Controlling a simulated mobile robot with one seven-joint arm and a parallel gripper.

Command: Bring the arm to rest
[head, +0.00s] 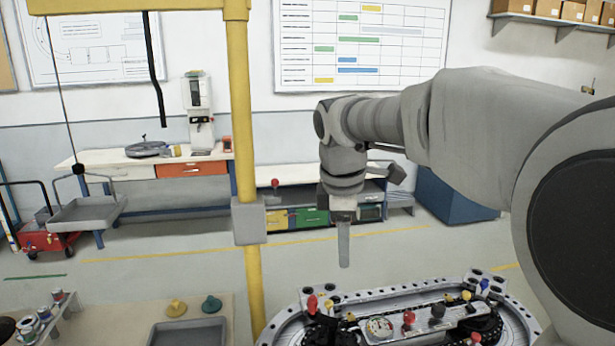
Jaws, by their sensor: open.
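My arm reaches in from the right side of the head view and bends down at the wrist. My gripper (344,262) points straight down, above the far left part of the ring track (285,325). It is seen edge-on, so one finger hides the other. It is open, and I see nothing held at its tip. The tip appears clear of the track, though its exact height is hard to tell. The track's front part is cut off by the picture's bottom edge.
A red knob (408,317) and several coloured knobs stand on the track's middle. A yellow post (243,150) rises left of my gripper. A grey tray (188,332) lies at the bottom left. A workbench (110,158) stands by the back wall, with open floor before it.

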